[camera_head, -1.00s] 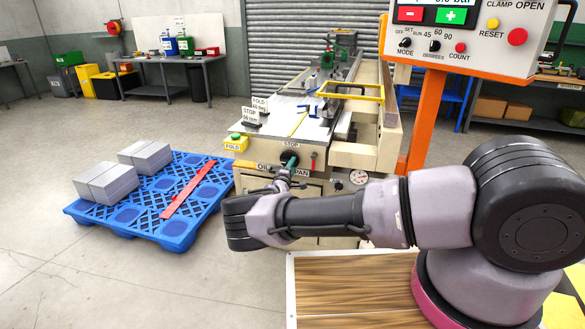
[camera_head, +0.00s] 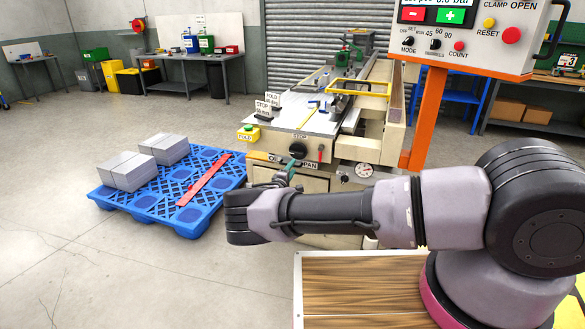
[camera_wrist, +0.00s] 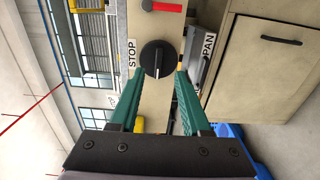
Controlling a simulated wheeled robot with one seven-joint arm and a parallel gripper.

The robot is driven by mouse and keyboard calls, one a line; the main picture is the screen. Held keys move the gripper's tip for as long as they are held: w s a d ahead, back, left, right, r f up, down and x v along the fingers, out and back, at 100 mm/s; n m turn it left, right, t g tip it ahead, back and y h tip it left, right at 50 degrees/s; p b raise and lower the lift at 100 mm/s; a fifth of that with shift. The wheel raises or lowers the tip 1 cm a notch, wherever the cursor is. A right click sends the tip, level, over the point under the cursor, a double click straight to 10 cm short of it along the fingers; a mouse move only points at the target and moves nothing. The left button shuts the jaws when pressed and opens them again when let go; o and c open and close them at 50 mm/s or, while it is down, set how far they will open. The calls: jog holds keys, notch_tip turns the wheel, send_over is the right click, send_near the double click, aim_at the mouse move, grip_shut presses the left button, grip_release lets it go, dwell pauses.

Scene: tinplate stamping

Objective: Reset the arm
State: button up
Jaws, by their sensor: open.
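My gripper (camera_wrist: 155,106) shows in the wrist view with its two green fingers apart and nothing between them. Beyond the fingertips is a black round knob (camera_wrist: 157,59) beside a STOP label, on the front of the folding machine. The same knob (camera_head: 298,150) shows in the head view, on the machine's front face below the worktop. In the head view my arm reaches left across the picture. My gripper there (camera_head: 290,172) is small and partly hidden by my wrist, in front of the machine.
A blue pallet (camera_head: 160,205) with grey sheet stacks (camera_head: 128,172) and a red bar (camera_head: 204,180) lies left of the machine. An orange post (camera_head: 425,118) carries the control panel (camera_head: 468,35) at right. The floor in the left foreground is clear.

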jog(key=w+d+r+m+g+h, duration=0.2)
jog(key=d+r+m+g+h, duration=0.2)
jog(key=d+r+m, duration=0.35)
jog(key=s+d+r+m+g+y, duration=0.1)
jog(key=s+d+r+m+g, duration=0.35)
jog(key=d+r, duration=0.5)
jog(key=s+d+r+m+g+y, duration=0.1)
jog(key=s+d+r+m+g, duration=0.3)
jog(key=s+d+r+g, duration=0.5)
jog(key=s+d+r+m+t+y, duration=0.35)
jog(key=s+r+y, duration=0.45)
jog(key=s+r, duration=0.9)
jog(key=s+a+r+t+y, duration=0.1)
jog(key=s+r, duration=0.3)
jog(key=s, duration=0.4)
jog(key=s+a+r+n+t+y, duration=0.1)
jog(key=s+a+r+t, duration=0.2)
jog(key=s, duration=0.6)
jog(key=shift+s+r, duration=0.3)
jog(key=shift+r, duration=0.35)
